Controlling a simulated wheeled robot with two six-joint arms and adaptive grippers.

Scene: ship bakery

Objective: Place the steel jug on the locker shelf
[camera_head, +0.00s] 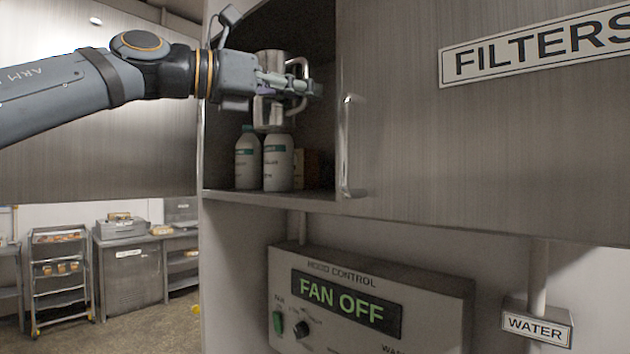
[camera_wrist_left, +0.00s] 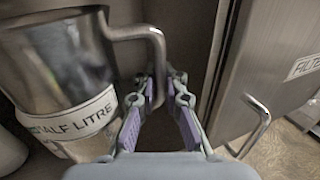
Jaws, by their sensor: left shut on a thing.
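The steel jug (camera_head: 272,112) is upright inside the open locker, held above the shelf. Its label reads "HALF LITRE" in the left wrist view (camera_wrist_left: 60,62). My left gripper (camera_head: 313,88) reaches in from the left and is shut on the jug's handle, which shows between its fingers in the wrist view (camera_wrist_left: 158,84). The locker shelf (camera_head: 285,199) carries two white bottles (camera_head: 278,165) (camera_head: 247,160) with green labels. In the head view the jug's base is about level with the bottle tops; I cannot tell whether they touch. My right gripper is not in view.
A brownish item (camera_head: 313,170) stands on the shelf right of the bottles. A locker door marked FILTERS, with a bar handle (camera_head: 347,150), borders the opening on the right. A hood control panel (camera_head: 370,300) reading FAN OFF is below. A rack trolley (camera_head: 58,275) stands far left.

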